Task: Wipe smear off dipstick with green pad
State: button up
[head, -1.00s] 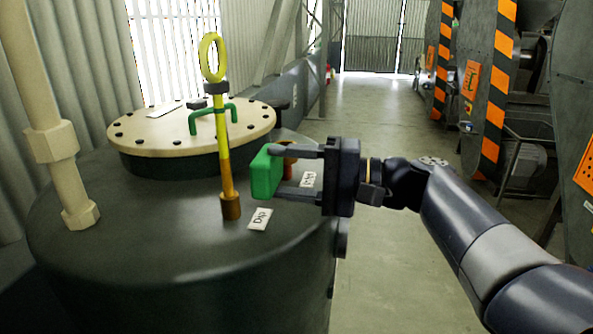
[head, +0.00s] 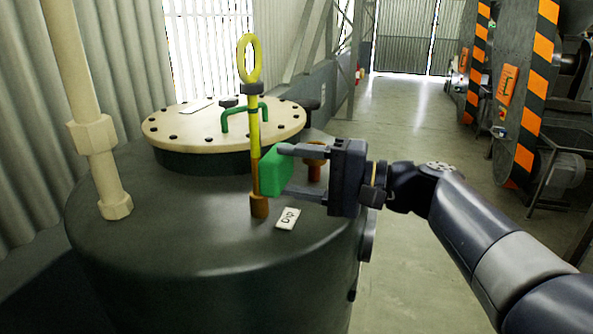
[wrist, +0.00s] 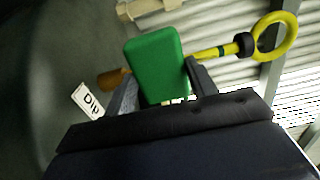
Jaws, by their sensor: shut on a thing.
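The dipstick (head: 254,130) stands upright in a brown socket (head: 259,206) on the dark tank top, with a yellow ring handle and a dark collar. Its lower stretch (head: 255,178) is orange-brown, unlike the yellow above. My gripper (head: 285,171) is shut on the green pad (head: 272,174), level with this stretch and on its right. The pad's left face is against or very close to the stick; contact is unclear. In the wrist view the pad (wrist: 158,62) hides the stick's middle; the ring (wrist: 275,36) and socket (wrist: 114,78) show on either side.
A white DIP label (head: 288,218) lies right of the socket. A round bolted cover (head: 180,128) with a green handle (head: 226,118) is behind the stick. A brown fitting (head: 315,170) stands behind my gripper. A cream pipe (head: 83,90) rises at left.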

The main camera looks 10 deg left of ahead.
aim_at(293, 175)
jog(key=shift+a, duration=1)
jog(key=shift+w, duration=0.1)
jog(key=shift+w+d, duration=0.15)
jog(key=shift+w, duration=0.85)
jog(key=shift+w+d, duration=0.15)
jog(key=shift+w, duration=0.8)
jog(key=shift+a+r+p, duration=0.15)
jog(key=shift+r+p, duration=0.7)
jog(key=shift+r, duration=0.3)
jog(key=shift+s+f+b, duration=0.1)
jog(key=shift+s+b, duration=0.25)
jog(key=shift+b, duration=0.05)
jog(key=shift+s+a+b, duration=0.15)
jog(key=shift+s+b, duration=0.6)
jog(key=shift+s, duration=0.9)
jog(key=shift+r+p, duration=0.8)
jog(key=shift+r, duration=0.45)
jog(key=shift+w+d+f+p, duration=0.1)
jog(key=shift+w+p, duration=0.05)
jog(key=shift+w, duration=0.85)
jog(key=shift+w+d+p, duration=0.1)
jog(key=shift+w+p, duration=0.05)
jog(key=shift+w, duration=0.85)
